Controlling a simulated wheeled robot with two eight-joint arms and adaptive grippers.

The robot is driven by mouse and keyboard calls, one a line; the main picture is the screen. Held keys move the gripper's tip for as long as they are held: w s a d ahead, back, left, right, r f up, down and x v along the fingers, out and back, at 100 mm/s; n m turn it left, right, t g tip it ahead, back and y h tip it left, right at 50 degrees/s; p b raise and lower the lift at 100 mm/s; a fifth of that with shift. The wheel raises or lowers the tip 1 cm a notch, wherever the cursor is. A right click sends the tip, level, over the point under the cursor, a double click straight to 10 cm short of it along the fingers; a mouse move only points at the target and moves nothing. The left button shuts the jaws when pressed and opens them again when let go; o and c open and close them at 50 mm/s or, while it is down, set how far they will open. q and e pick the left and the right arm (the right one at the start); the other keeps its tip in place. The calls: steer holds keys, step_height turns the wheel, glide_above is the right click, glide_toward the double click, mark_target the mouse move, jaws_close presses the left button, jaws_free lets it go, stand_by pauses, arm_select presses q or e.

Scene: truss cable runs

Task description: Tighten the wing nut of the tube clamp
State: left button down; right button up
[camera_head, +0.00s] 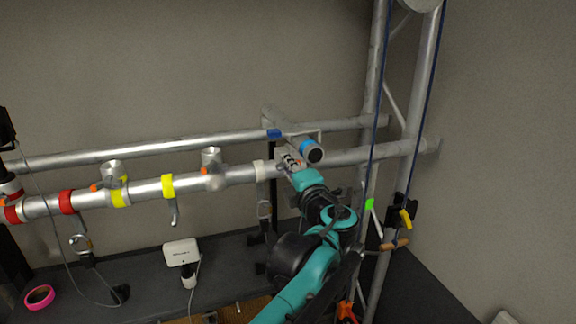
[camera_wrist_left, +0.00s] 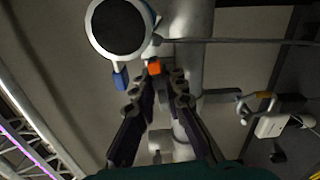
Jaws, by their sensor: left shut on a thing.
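My left gripper (camera_head: 288,161) reaches up from the lower middle to the lower truss tube (camera_head: 238,175). In the left wrist view its dark fingers (camera_wrist_left: 160,78) point up at a small orange wing nut (camera_wrist_left: 154,67) and are closed on it at the tips. The wing nut sits beside the grey tube (camera_wrist_left: 190,50). The clamp body is mostly hidden by the gripper and fingers. A round can with a dark face and blue rim (camera_head: 312,152) is right beside the gripper; it also shows large in the left wrist view (camera_wrist_left: 118,28). My right gripper is not in view.
Other clamps with orange wing nuts (camera_head: 93,187) sit along the tube to the left, among red and yellow bands. A vertical truss with blue cables (camera_head: 380,90) stands to the right. A white box (camera_head: 181,253) and pink tape roll (camera_head: 39,297) are below.

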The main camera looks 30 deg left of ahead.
arm_select(q)
steer(key=c, duration=1.6)
jaws_free()
steer(key=shift+o, duration=0.2)
steer(key=v, duration=1.2)
